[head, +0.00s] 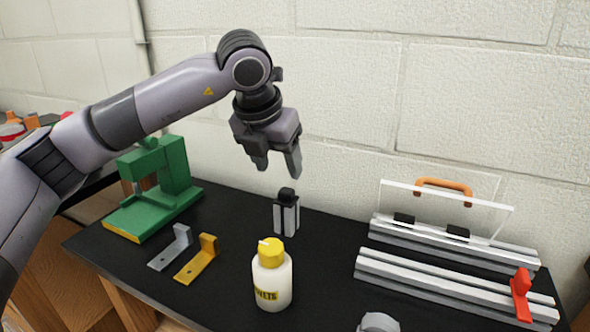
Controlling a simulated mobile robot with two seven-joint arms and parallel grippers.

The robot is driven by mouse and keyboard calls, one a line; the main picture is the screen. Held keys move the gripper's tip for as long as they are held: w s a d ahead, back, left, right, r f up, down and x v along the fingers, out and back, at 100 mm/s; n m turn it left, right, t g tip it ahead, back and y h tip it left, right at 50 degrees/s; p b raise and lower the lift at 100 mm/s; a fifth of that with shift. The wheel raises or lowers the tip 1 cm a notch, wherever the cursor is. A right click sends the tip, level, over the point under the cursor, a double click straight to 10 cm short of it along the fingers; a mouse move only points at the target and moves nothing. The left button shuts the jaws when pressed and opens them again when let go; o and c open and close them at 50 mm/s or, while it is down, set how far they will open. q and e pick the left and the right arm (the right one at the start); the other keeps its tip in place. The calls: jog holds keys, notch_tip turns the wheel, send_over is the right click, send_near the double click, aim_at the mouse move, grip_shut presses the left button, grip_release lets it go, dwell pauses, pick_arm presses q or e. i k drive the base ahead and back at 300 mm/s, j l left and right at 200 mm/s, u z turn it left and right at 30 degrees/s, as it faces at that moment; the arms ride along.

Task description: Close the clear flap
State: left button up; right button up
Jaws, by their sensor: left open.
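The clear flap (445,207) stands raised on the rear rail of the aluminium extrusion frame (450,284) at the right of the table. It has an orange handle (445,186) near its top edge and two black hinges (457,232) at its bottom. My left gripper (277,170) is open and empty, pointing down in the air above the middle back of the table. It is well to the left of the flap and apart from it. My right gripper is out of view.
A red latch-like part (521,295) sits at the frame's right end. A black-capped extrusion post (286,214) stands below my left gripper. A yellow-capped white bottle (271,280), grey and yellow brackets (197,259) and a green press (152,190) stand on the black table. A pale block wall is behind.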

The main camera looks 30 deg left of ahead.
aim_at(467, 193)
jog(key=k, duration=1)
